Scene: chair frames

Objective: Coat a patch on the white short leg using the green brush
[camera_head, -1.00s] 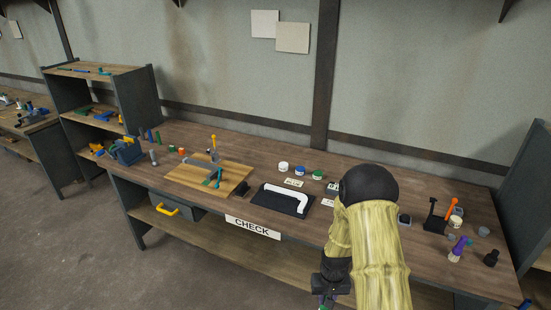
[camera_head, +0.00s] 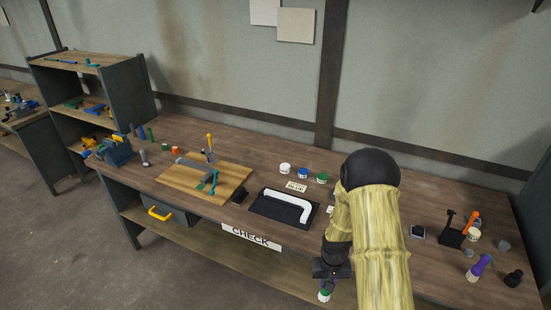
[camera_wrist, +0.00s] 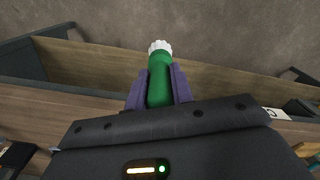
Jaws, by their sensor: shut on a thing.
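My gripper (camera_wrist: 159,92) is shut on the green brush (camera_wrist: 160,75). Its purple fingers lie on both sides of the green body, and the white bristle end points away from the wrist. In the head view the brush (camera_head: 324,296) hangs below my gripper, in front of the bench edge. A white bent piece, which looks like the white short leg (camera_head: 303,209), lies on a black mat (camera_head: 270,209) near the bench's front edge. My gripper is in front of it and to its right, apart from it. No coated patch can be made out on it at this size.
Blue, white and green-marked pots (camera_head: 321,178) stand behind the mat. A wooden board (camera_head: 175,182) with tools lies to its left. A black stand (camera_head: 452,234) with an orange tool and a purple brush (camera_head: 480,266) are at the right. A CHECK sign (camera_head: 250,238) hangs on the front edge.

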